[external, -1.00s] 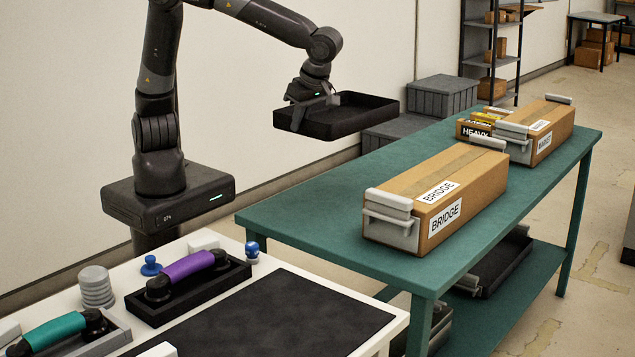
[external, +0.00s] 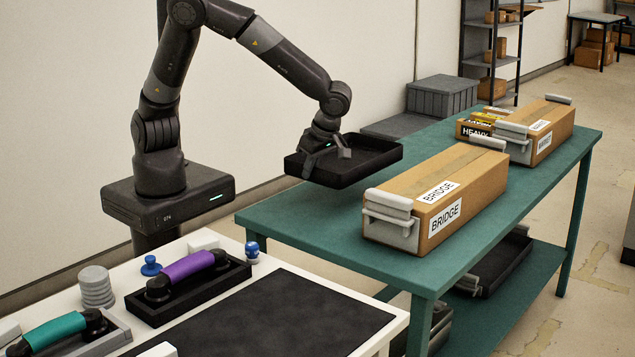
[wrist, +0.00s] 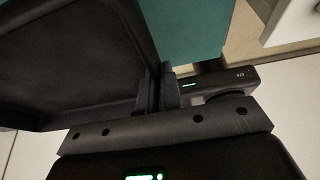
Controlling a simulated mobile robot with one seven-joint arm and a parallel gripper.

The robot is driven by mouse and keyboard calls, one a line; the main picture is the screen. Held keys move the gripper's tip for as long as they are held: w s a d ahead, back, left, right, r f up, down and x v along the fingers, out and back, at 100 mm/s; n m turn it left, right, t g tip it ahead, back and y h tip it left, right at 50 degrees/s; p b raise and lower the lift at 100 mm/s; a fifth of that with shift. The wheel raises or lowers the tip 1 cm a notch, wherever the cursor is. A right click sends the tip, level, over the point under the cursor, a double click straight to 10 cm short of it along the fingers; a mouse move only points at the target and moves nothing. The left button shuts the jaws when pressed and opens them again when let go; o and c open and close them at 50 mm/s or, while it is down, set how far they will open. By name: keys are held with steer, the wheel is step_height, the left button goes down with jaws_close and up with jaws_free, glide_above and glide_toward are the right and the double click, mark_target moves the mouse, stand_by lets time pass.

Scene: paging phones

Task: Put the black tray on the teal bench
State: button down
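The black tray (external: 375,154) is held above the back left part of the teal bench (external: 300,225), roughly level. My gripper (external: 333,151) is shut on the tray's near left wall. In the wrist view my gripper's fingers (wrist: 158,88) pinch the wall of the tray (wrist: 70,65), with the teal bench top (wrist: 188,30) visible beyond it. Whether the tray's underside touches the bench is hard to tell; it appears slightly above it.
A cardboard box labelled BRIDGE (external: 450,185) with grey handles stands on the bench, close to the tray's right. More boxes (external: 540,130) stand at the far end. A white table (external: 385,338) with purple (external: 187,266) and teal (external: 55,333) handsets is in front.

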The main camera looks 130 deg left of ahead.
steer(key=a+f, duration=0.1)
steer(key=a, duration=0.1)
steer(key=a+f, duration=0.2)
steer(key=a, duration=0.1)
steer(key=a+f, duration=0.1)
steer(key=a, duration=0.1)
steer(key=shift+w+a+f, duration=0.15)
steer(key=shift+a+f, duration=0.15)
steer(key=shift+a, duration=0.1)
steer(key=shift+f, duration=2.1)
steer(key=c, duration=1.6)
jaws_free()
